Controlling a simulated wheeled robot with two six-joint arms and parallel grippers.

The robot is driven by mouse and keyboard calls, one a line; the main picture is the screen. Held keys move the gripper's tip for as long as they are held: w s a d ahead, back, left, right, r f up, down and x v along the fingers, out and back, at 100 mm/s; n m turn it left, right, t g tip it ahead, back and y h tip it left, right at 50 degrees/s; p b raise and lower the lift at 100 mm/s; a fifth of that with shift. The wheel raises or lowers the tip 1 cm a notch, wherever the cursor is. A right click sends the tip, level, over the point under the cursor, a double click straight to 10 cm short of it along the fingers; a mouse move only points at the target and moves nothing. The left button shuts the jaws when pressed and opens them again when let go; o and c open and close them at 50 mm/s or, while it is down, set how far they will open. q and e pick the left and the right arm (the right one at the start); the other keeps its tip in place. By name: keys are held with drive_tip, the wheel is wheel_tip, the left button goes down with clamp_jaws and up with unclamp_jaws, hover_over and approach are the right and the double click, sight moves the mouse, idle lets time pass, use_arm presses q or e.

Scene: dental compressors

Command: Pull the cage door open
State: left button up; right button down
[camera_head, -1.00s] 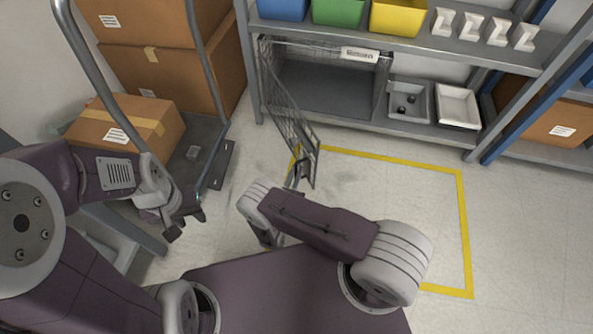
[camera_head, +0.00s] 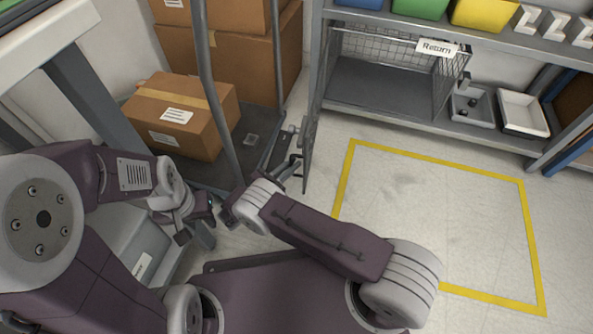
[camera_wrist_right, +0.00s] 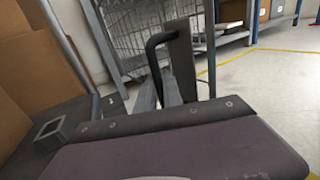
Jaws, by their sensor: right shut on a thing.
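The cage door (camera_head: 309,150) is a grey mesh panel standing open, seen almost edge-on in the head view, swung out toward me from the left side of the cage (camera_head: 380,88). The cage front is uncovered and its floor looks empty. My right gripper (camera_head: 291,168) is shut on the door's handle. In the right wrist view, the black bent handle (camera_wrist_right: 152,48) and a grey upright plate (camera_wrist_right: 182,62) rise at the fingers (camera_wrist_right: 168,92). The exact finger contact is partly hidden. My left gripper (camera_head: 196,228) is open and empty, low at the left.
A cart (camera_head: 203,80) with cardboard boxes (camera_head: 180,115) stands left, close to the door and my right gripper. A "Return" label (camera_head: 437,47) hangs above the cage. Trays (camera_head: 523,112) sit right of it. The floor inside the yellow outline (camera_head: 435,166) is clear.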

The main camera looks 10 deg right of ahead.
drive_tip(key=shift+w, duration=0.15)
drive_tip(key=c, duration=1.5)
unclamp_jaws()
